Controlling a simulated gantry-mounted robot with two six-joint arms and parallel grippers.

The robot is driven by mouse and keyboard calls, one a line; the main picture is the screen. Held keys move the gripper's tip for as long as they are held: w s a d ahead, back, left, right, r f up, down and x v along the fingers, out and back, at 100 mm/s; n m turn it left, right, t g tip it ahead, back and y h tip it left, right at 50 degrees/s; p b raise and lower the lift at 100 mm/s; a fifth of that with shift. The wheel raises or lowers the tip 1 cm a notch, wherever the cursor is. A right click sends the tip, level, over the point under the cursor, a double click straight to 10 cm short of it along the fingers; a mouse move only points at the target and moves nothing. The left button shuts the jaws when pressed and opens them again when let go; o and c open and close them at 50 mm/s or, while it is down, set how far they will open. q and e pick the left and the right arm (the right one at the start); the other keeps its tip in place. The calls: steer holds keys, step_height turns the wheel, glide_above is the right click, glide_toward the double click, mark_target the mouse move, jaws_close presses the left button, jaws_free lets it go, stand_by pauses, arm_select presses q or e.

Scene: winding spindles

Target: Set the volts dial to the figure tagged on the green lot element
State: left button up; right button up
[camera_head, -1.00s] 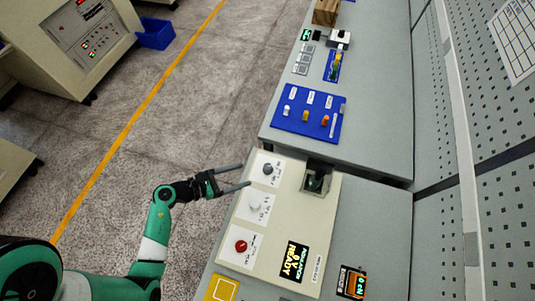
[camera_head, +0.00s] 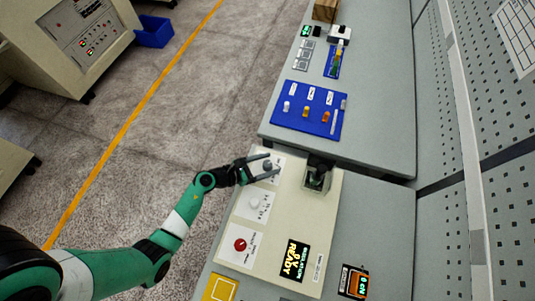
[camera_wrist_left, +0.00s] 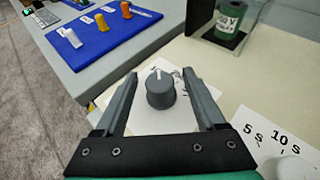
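The grey dial (camera_head: 267,165) with a white pointer line sits on a white scale card at the far end of the cream panel (camera_head: 285,215). It also shows in the left wrist view (camera_wrist_left: 160,88). My left gripper (camera_head: 270,166) is open, its fingers on either side of this dial, with visible gaps. The pointer aims away from the gripper; the scale figures are mostly hidden. A green cylinder (camera_wrist_left: 232,17) with a white tag stands in a dark holder on the panel; its tag seems to include "50 V", but is small. My right gripper is out of view.
A white dial (camera_head: 254,203) with a seconds scale and a red knob (camera_head: 240,244) are nearer on the panel. A display (camera_head: 294,260) reads "0 V READY". A blue board (camera_head: 309,110) with several small pieces lies beyond.

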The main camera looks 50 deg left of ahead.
arm_select(q)
jaws_close()
stand_by(0.3)
steer(key=m+h+b, duration=0.1)
steer(key=m+g+h+b, duration=0.1)
steer(key=m+h+b, duration=0.1)
steer(key=shift+w+a+f+h, duration=0.1)
steer(key=shift+f+h, duration=0.05)
steer(key=shift+h, duration=0.15)
steer(key=m+g+h+b, duration=0.4)
steer(key=m+b, duration=0.1)
steer(key=b, duration=0.2)
steer(key=shift+m+g+h+b, duration=0.3)
steer(key=shift+m+g+b, duration=0.2)
steer(key=shift+b, duration=0.15)
steer(key=shift+o, duration=0.2)
jaws_free()
